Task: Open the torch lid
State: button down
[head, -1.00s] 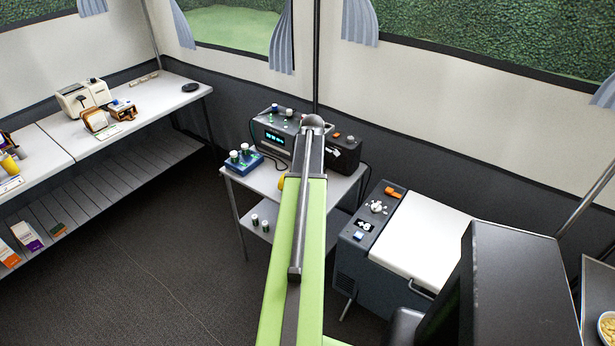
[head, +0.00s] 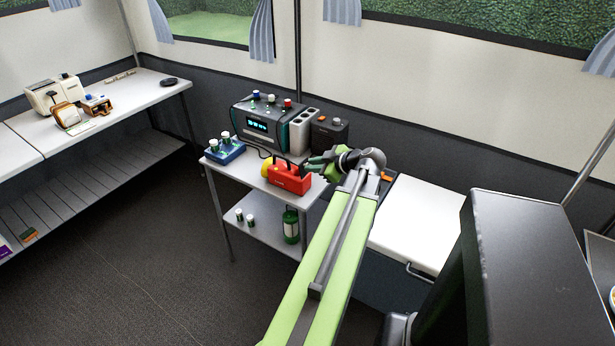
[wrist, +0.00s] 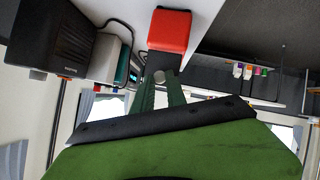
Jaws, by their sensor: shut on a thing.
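The torch (head: 289,181), a red box-like body with a yellow head at its left end, lies on the small grey table. My gripper (head: 309,168) is at the torch's right end, with its green fingers pointing left. In the wrist view the red torch (wrist: 170,32) is straight ahead of my gripper (wrist: 161,76). The fingers are shut on a small dark part at the torch's near end. I cannot tell whether that part is the lid. No opening in the torch shows.
A dark device with a lit display (head: 262,126) stands behind the torch, and a blue box with white knobs (head: 225,149) to its left. A black box (head: 329,134) stands close behind my gripper. A white-topped chest (head: 418,222) is at the right.

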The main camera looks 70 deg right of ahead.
jog(key=t+b, duration=0.1)
jog(key=b, duration=0.1)
jog(key=s+f+t+b, duration=0.1)
jog(key=b, duration=0.1)
jog(key=f+t+h+b, duration=0.1)
jog(key=b, duration=0.2)
jog(key=shift+s+a+f, duration=0.1)
jog(key=shift+s+a, duration=0.15)
jog(key=shift+a, duration=0.1)
jog(key=shift+t+b, duration=0.3)
jog(key=shift+t, duration=0.1)
jog(key=shift+s+d+r, duration=0.1)
jog(key=shift+r, duration=0.1)
jog(key=c, duration=1.3)
grip_release()
